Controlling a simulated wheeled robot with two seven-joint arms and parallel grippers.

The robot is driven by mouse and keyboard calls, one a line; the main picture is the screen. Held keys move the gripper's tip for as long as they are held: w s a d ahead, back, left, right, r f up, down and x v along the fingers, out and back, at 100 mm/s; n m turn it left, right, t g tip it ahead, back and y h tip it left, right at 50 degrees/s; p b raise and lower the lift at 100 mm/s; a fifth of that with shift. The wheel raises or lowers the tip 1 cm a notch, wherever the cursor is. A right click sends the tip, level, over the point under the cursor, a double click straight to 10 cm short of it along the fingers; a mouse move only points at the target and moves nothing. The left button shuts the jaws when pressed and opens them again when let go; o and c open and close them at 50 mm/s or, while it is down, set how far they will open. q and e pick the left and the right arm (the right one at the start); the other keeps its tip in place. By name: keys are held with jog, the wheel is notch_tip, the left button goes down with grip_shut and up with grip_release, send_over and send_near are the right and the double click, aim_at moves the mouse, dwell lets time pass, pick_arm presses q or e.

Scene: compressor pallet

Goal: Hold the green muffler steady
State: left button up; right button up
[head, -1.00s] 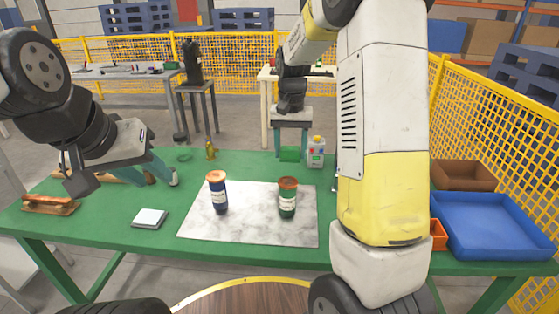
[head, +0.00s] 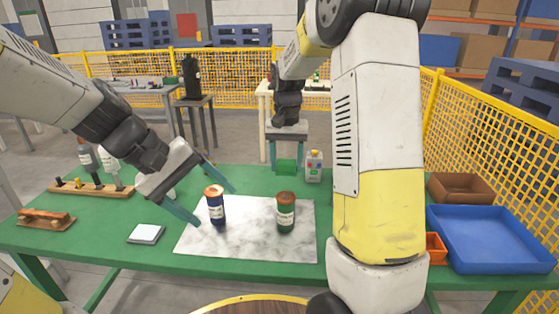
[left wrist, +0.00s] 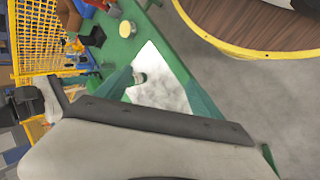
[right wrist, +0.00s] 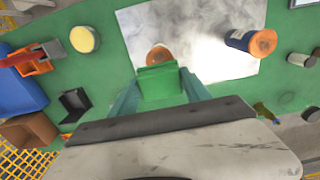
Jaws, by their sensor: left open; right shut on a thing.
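The green muffler shows as a green block (head: 286,166) at the back of the green table in the head view. It also shows in the right wrist view (right wrist: 160,84), between the two fingers. My right gripper (head: 286,158) points down and is shut on it. I cannot tell whether the block touches the table. My left gripper (head: 215,207) is open at the left edge of the marble board, with its fingers pointing at the blue jar (head: 215,214). In the left wrist view both fingers (left wrist: 160,78) are apart, with the board beyond them.
A dark green jar (head: 285,214) stands on the marble board (head: 247,240). A button box (head: 314,168) is right of the muffler. A wooden rack (head: 90,189), brush (head: 45,218) and pale pad (head: 146,234) lie left. Blue (head: 490,237), brown (head: 465,188) and orange (head: 436,249) bins stand right.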

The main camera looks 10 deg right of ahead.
pick_arm(q)
jog(key=w+d+f+n+g+h, duration=0.2)
jog(key=w+d+f+n+h, duration=0.2)
jog(key=w+d+f, duration=0.15)
jog(key=n+t+h, duration=0.3)
jog(key=n, duration=0.7)
send_near(282, 221)
notch_tip(282, 221, up, 5)
jog(key=s, duration=0.2)
jog(key=f+n, duration=0.1)
jog(key=f, duration=0.1)
jog(key=w+f+n+t, duration=0.1)
jog(key=f, duration=0.2)
jog(key=w+f+n+t, duration=0.1)
jog(key=f+n, duration=0.1)
jog(key=shift+w+d+f, duration=0.2)
jog(key=shift+w+d, duration=0.05)
jog(key=shift+d, duration=0.15)
jog(key=shift+x, duration=5)
jog(key=shift+w+r, duration=0.1)
jog(key=shift+c, duration=0.5)
jog(key=c, duration=1)
